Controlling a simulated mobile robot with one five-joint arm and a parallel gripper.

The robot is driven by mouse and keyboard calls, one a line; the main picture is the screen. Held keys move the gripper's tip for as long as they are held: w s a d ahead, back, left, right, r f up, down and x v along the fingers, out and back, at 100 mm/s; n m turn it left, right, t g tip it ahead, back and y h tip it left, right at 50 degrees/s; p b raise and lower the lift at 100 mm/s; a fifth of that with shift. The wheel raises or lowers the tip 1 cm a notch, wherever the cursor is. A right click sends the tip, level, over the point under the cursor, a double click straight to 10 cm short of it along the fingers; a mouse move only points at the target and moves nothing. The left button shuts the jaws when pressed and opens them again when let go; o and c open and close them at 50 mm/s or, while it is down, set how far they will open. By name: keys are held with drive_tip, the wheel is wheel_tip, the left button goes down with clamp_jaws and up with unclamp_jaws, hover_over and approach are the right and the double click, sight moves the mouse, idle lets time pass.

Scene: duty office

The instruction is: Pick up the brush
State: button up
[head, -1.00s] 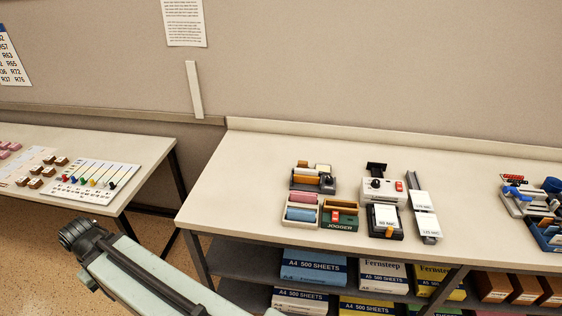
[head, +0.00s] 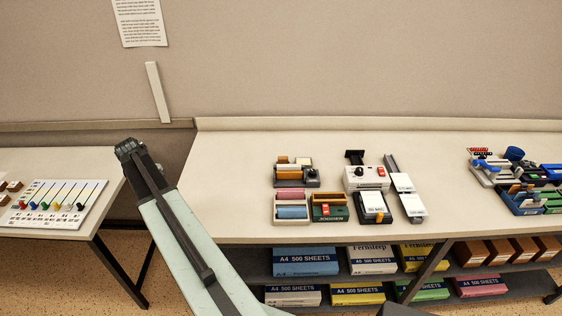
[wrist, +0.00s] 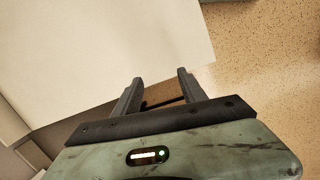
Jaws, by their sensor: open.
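I cannot pick out a brush for certain in either view. Small items stand on the long bench (head: 230,205) in the head view, too small to tell whether one is a brush. My gripper (wrist: 160,88) shows in the wrist view with its two fingers apart and nothing held between them. A pale flat surface (wrist: 110,45) and speckled floor (wrist: 265,80) lie beyond the fingers. The head view shows my arm in front of the bench's left end, but not clearly the fingers.
A chart board (head: 58,205) lies on the left table. The bench's left part is clear.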

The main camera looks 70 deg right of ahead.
drive_tip(key=s+d+r+g, duration=0.1)
drive_tip(key=s+d, duration=0.4)
drive_tip(key=d, duration=0.7)
drive_tip(key=s+d+g, duration=0.1)
drive_tip(key=s+d, duration=0.4)
drive_tip(key=d, duration=0.7)
drive_tip(key=r+n+g, duration=0.1)
drive_tip(key=n, duration=0.1)
hover_over(283, 157)
drive_tip(key=w, duration=0.2)
drive_tip(key=b+x, duration=0.4)
drive_tip(key=x, duration=0.1)
drive_tip(key=a+b+x, duration=0.1)
drive_tip(key=b+x, duration=0.1)
drive_tip(key=b, duration=0.1)
drive_tip(key=shift+w+a+f, duration=0.1)
drive_tip(key=shift+w+f, duration=0.15)
drive_tip(key=shift+f, duration=0.15)
drive_tip(key=shift+r, duration=0.2)
clamp_jaws()
